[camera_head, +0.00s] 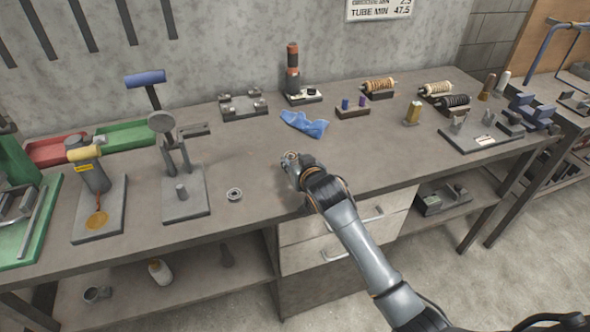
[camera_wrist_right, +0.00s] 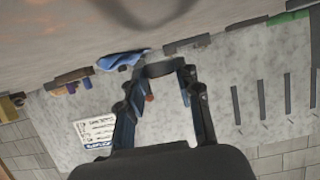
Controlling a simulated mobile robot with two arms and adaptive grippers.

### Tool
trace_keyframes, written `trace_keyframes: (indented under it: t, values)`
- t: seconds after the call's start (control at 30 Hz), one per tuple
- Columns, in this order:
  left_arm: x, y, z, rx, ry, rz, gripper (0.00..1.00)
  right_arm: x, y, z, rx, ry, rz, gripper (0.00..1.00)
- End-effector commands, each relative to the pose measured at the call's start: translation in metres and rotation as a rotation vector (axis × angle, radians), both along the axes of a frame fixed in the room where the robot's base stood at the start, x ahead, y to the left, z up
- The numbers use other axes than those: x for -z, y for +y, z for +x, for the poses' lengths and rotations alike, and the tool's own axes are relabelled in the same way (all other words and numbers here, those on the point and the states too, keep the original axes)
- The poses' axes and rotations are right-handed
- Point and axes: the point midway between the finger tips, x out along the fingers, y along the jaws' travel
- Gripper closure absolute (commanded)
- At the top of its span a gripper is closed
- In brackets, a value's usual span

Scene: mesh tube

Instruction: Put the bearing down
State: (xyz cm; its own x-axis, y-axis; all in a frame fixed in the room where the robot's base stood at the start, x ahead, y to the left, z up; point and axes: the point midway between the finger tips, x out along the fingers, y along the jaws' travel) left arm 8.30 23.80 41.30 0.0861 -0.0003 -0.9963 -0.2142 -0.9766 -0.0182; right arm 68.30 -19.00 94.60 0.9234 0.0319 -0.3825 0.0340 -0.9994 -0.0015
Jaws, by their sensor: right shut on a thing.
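My right gripper (camera_head: 291,160) is over the middle of the workbench, near its front part. It is shut on a small grey ring-shaped bearing (camera_head: 289,156). In the right wrist view the bearing (camera_wrist_right: 160,70) shows as a dark band between the two fingertips (camera_wrist_right: 157,76). I cannot tell whether the bearing touches the bench top (camera_head: 345,150). Another small round ring (camera_head: 235,195) lies flat on the bench, left of the gripper.
A grey lever press (camera_head: 183,190) stands left of the loose ring. A blue cloth (camera_head: 305,124) lies behind the gripper; it also shows in the right wrist view (camera_wrist_right: 122,60). Bench space right of the gripper is clear.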

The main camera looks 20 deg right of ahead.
Motion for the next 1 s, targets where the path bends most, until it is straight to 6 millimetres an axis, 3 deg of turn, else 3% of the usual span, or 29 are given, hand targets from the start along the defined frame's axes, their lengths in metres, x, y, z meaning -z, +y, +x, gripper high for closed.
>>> trace_keyframes:
  t: [0.4,0.77,0.8,0.9,1.0]
  values:
    - [-0.008,-0.001,0.006,-0.002,-0.009,-0.002,1.0,0.039,-0.003,0.008,-0.001,0.0,0.0,1.0]
    - [-0.006,-0.003,0.005,-0.003,-0.008,-0.005,1.0,0.044,-0.003,0.008,-0.001,0.0,0.0,1.0]
    - [-0.005,-0.003,0.005,-0.003,-0.008,-0.005,1.0,0.045,-0.003,0.008,-0.001,0.0,0.0,0.64]
    - [-0.006,-0.003,0.004,-0.003,-0.007,-0.005,1.0,0.044,-0.003,0.008,-0.001,0.0,-0.001,0.44]
    - [-0.006,-0.003,0.004,-0.003,-0.006,-0.005,1.0,0.044,-0.003,0.008,-0.001,0.0,-0.001,0.43]
